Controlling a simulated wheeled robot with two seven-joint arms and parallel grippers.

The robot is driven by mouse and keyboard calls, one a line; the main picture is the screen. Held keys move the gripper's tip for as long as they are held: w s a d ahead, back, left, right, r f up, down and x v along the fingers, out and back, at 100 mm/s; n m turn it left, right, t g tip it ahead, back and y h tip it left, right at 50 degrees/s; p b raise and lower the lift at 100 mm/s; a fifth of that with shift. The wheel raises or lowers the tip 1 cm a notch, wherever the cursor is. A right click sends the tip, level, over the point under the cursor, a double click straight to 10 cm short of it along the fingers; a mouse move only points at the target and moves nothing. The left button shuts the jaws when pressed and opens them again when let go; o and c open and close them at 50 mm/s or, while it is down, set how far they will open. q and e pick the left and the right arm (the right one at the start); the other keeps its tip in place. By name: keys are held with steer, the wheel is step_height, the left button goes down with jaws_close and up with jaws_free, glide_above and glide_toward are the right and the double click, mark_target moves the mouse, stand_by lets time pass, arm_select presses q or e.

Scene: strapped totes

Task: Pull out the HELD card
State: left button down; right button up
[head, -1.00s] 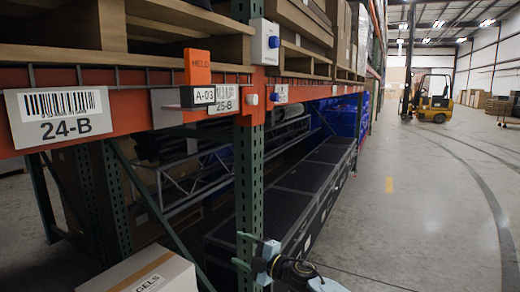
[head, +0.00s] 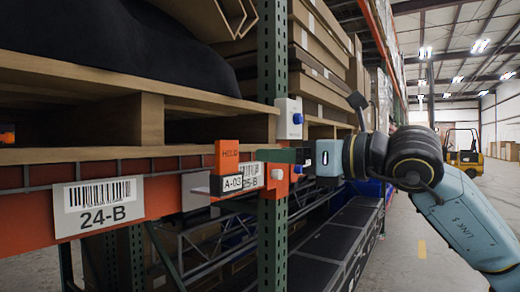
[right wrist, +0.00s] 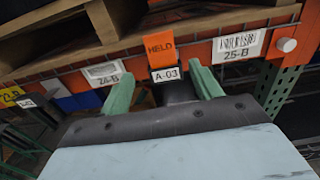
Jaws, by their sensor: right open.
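The orange HELD card (head: 228,156) stands upright in a small holder labelled A-03 (head: 233,183) on the orange rack beam. In the right wrist view the HELD card (right wrist: 159,52) rises above the A-03 label (right wrist: 165,74). My right gripper (head: 262,156) reaches in from the right, beside the card. In the right wrist view its two green fingers (right wrist: 163,85) are spread apart, one on each side of the label and the card's lower part. The gripper is open, and I see no contact with the card. My left gripper is not in view.
The orange beam (head: 150,205) carries tags 24-B (head: 98,205) and 25-B (head: 252,175). A green rack post (head: 272,240) and a white box with a blue knob (head: 289,118) are close to my right gripper. Wooden pallets (head: 80,105) sit above.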

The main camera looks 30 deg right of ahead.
mark_target(230, 153)
steer(key=p+x, duration=0.3)
steer(key=x, duration=0.1)
steer(key=p+x, duration=0.2)
steer(key=shift+r+p, duration=0.25)
steer(key=shift+p, duration=0.05)
steer(key=x, duration=0.2)
steer(key=p+x, duration=0.1)
steer(key=x, duration=0.1)
steer(key=shift+w+a+f, duration=0.2)
steer(key=shift+w, duration=0.15)
steer(key=shift+p+x, duration=0.4)
steer(key=shift+x, duration=0.55)
steer(key=c, duration=0.9)
steer(key=shift+r+p, duration=1.5)
steer(key=shift+r, duration=0.95)
steer(key=shift+d, duration=0.1)
